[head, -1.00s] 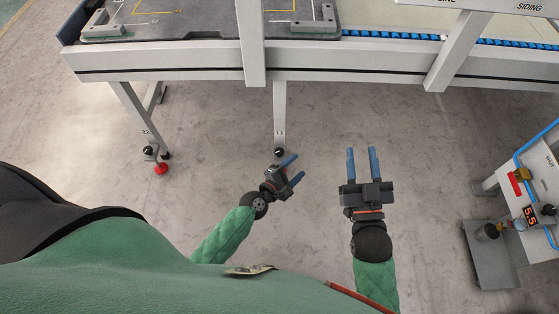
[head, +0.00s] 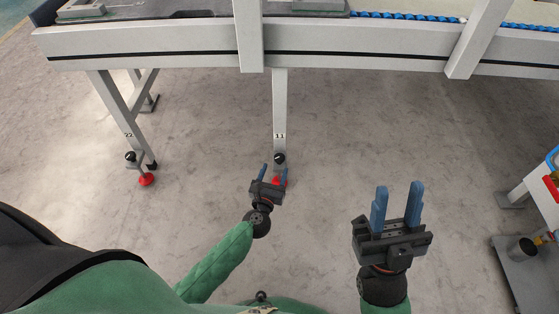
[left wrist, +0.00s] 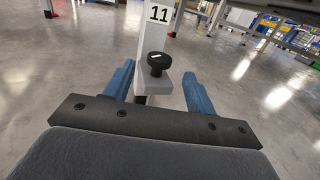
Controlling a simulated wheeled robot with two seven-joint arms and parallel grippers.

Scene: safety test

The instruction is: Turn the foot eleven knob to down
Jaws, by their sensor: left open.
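The foot eleven knob (head: 279,158) is black and round with a white mark on top. It sits low on the leg labelled 11 (head: 279,110), above a red foot (head: 279,181). In the left wrist view the knob (left wrist: 156,63) stands on a grey bracket (left wrist: 160,77), framed between my fingers but farther off. My left gripper (head: 272,173) is open and empty, just in front of the knob, with its fingers pointing towards it; contact is not seen. My right gripper (head: 397,206) is open and empty, away to the right over bare floor.
The conveyor beam (head: 150,44) runs across above the legs. Another leg, labelled 22 (head: 128,134), stands at left with its own black knob (head: 130,157) and red foot (head: 146,179). A grey stand (head: 521,270) is at far right. The floor between is clear.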

